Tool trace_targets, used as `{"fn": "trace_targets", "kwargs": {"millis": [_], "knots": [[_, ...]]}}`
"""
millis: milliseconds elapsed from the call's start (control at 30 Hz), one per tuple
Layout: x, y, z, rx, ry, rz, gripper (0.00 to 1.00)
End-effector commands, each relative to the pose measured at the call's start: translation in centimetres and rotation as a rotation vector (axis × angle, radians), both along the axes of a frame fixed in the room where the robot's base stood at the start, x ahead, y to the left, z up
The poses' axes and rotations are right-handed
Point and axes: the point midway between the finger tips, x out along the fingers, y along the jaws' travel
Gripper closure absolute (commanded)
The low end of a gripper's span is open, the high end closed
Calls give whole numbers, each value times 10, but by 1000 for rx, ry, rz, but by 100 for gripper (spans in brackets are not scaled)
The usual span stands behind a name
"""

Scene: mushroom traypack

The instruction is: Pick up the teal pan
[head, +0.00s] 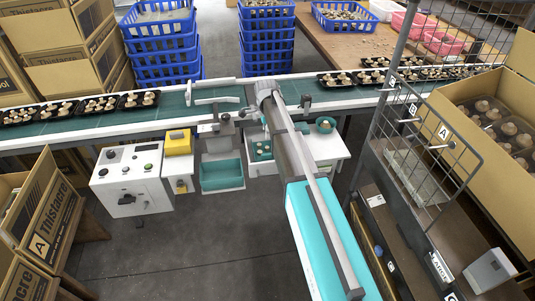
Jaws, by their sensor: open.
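A small round teal pan (334,127) sits on the right part of the white bench just below the conveyor, with something pale in it. My gripper (267,128) is at the far end of my arm, left of the round pan and apart from it. It is small and partly hidden by my wrist; it is open, and I see nothing held in it. A flat teal tray (265,157) with a few pale mushrooms lies just below my gripper, partly covered by my arm. A larger teal bin (222,175) hangs further left.
The green conveyor belt (175,108) carries black trays of mushrooms at both ends. A grey control box (130,180) and a yellow device (178,142) stand left. A wire rack (425,140) and a cardboard box of mushrooms (470,165) stand right. Blue crates (165,55) are stacked behind.

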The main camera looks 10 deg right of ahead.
Motion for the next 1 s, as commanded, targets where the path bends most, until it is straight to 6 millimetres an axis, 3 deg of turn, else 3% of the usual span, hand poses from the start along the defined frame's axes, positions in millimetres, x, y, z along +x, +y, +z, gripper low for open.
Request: {"fn": "trace_targets", "kwargs": {"millis": [267, 1000], "knots": [[0, 1, -10, 0, 0, 2, 37], [0, 1, -67, 0, 0, 3, 37]]}}
